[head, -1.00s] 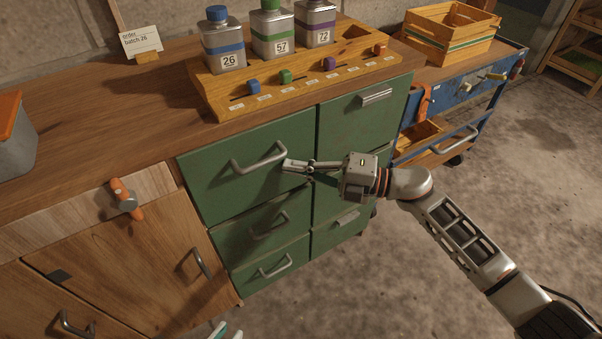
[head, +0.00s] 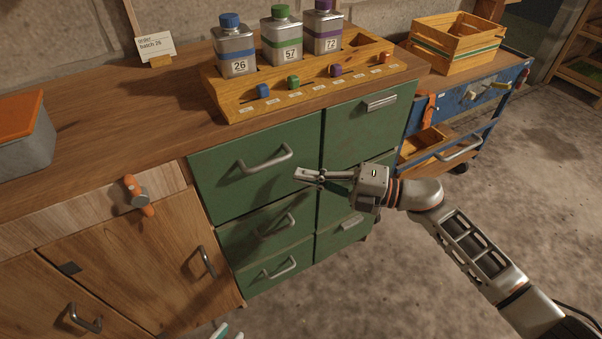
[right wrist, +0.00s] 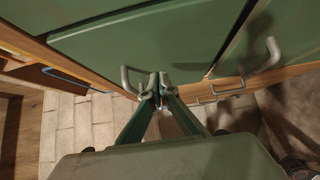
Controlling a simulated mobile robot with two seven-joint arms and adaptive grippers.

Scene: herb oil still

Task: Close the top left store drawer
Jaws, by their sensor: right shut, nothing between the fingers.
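The top left store drawer (head: 235,188) is the upper left green front of the cabinet, with a grey bar handle (head: 265,160). Its front looks flush or nearly flush with the fronts below; a small gap cannot be ruled out. My right gripper (head: 300,174) is shut and empty, in front of the drawer's right side, just below and right of the handle's right end, apparently apart from it. In the right wrist view its fingertips (right wrist: 160,88) are together, close to a bar handle (right wrist: 128,80). Only a tip of my left gripper (head: 228,333) shows at the bottom edge.
More green drawers lie below (head: 268,228) and to the right (head: 365,125). The wooden counter holds a rack (head: 235,112) with bottles and coloured blocks. A blue cart (head: 480,100) stands right; floor in front is clear.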

